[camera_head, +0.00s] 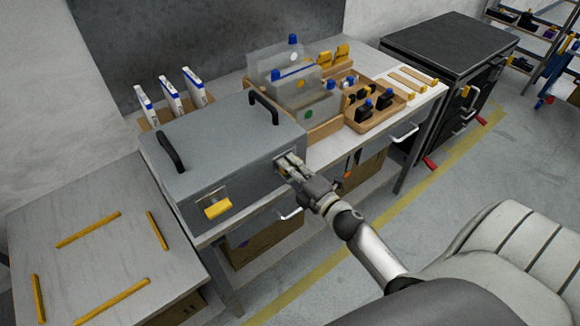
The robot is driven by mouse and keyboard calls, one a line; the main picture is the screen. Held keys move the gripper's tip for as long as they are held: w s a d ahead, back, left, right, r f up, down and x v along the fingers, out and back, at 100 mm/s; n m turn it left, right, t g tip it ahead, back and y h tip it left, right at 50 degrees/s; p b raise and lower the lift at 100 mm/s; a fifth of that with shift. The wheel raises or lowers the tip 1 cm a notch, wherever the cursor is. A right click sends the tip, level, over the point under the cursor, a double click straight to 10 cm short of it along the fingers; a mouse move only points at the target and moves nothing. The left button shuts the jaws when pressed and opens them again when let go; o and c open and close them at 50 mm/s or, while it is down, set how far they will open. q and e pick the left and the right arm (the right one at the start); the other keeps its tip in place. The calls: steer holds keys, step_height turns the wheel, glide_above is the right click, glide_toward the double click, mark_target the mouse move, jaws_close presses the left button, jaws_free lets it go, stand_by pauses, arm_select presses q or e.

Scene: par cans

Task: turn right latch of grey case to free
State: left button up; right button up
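The grey case (222,150) sits on the workbench with its lid down and two black handles on top. On its front, a left latch (217,206) with a yellow tab is in plain view. The right latch is hidden behind my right gripper (287,166), which is at the right end of the case front, with its fingertips at the latch spot. I cannot tell whether the fingers are closed on the latch. My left gripper is not in view.
A wooden tray (352,122) with black and blue parts and clear boxes (308,103) stand right of the case. White upright items (168,94) stand behind it. A low table (95,262) with yellow strips is at left. A seat (510,250) is at lower right.

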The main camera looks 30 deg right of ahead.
steer(key=shift+o, duration=1.2)
steer(key=s+d, duration=0.1)
steer(key=s, duration=1.1)
steer(key=s+a+f+m+g+h, duration=0.1)
steer(key=s+f+m+g, duration=0.15)
steer(key=f, duration=0.75)
steer(key=s+a+f+m+g, duration=0.15)
steer(key=f+m, duration=0.25)
steer(key=f, duration=0.5)
steer(key=s+a+f+m+g+h, duration=0.1)
steer(key=s+f+m+g, duration=0.25)
steer(key=f, duration=0.65)
steer(key=s+a+f+m+g, duration=0.2)
steer(key=s+f+m+g, duration=0.1)
steer(key=s+f, duration=0.6)
steer(key=s+a+f+m+g, duration=0.3)
steer(key=s+f+g, duration=0.3)
steer(key=s, duration=1)
step_height(320, 180, down, 4)
steer(key=shift+a+r+m, duration=0.2)
steer(key=shift+a+m, duration=0.15)
steer(key=shift+m, duration=0.05)
